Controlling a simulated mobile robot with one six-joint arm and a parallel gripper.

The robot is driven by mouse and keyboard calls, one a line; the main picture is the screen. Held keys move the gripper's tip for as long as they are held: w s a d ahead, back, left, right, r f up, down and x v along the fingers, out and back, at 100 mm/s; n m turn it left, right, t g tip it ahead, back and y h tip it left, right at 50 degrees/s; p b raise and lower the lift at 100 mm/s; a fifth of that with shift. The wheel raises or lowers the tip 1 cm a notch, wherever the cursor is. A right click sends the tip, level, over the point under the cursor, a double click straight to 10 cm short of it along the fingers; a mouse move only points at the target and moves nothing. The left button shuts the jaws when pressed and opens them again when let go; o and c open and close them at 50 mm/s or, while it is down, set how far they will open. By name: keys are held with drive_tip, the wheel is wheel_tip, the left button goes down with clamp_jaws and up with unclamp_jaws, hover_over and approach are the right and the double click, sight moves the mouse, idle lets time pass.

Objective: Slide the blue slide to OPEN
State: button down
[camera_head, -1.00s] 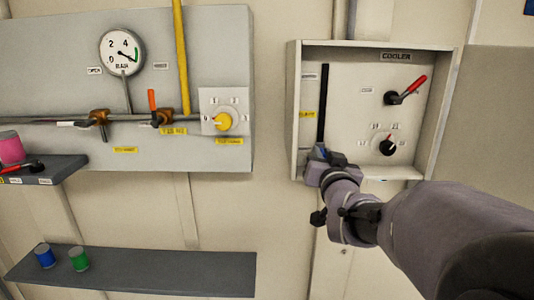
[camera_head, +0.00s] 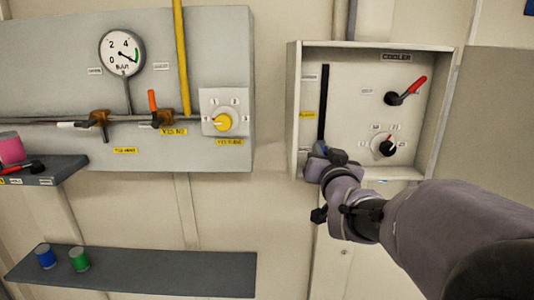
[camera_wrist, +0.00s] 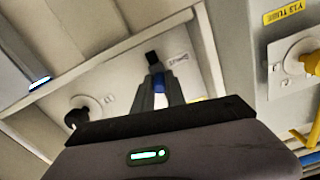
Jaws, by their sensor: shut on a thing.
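The blue slide (camera_wrist: 159,83) shows as a small patch of blue between my fingers in the wrist view. My gripper (camera_head: 318,156) is shut on it at the lower end of a black vertical slot (camera_head: 324,100), on the left side of the cooler box. In the wrist view my gripper (camera_wrist: 161,92) reaches into the box, and a dark end of the slot (camera_wrist: 152,57) shows just beyond the fingertips. In the head view my gripper and wrist hide most of the slide. The small labels beside the slot are too blurred to read.
The cooler box (camera_head: 370,46) has raised side walls around the slot. A red-handled switch (camera_head: 407,90) and a dial (camera_head: 387,147) are to the right. A pipe panel (camera_head: 60,60) with gauge and valves is to the left. A shelf (camera_head: 150,275) is below it.

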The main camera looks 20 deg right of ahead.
wheel_tip(320, 180, up, 17)
drive_tip(key=p, duration=0.4)
drive_tip(key=shift+p, duration=0.3)
drive_tip(key=c, duration=1.4)
unclamp_jaws()
drive_tip(key=shift+o, duration=0.2)
drive_tip(key=p+v, duration=0.2)
drive_tip(key=v, duration=1.5)
drive_tip(key=shift+s, duration=0.25)
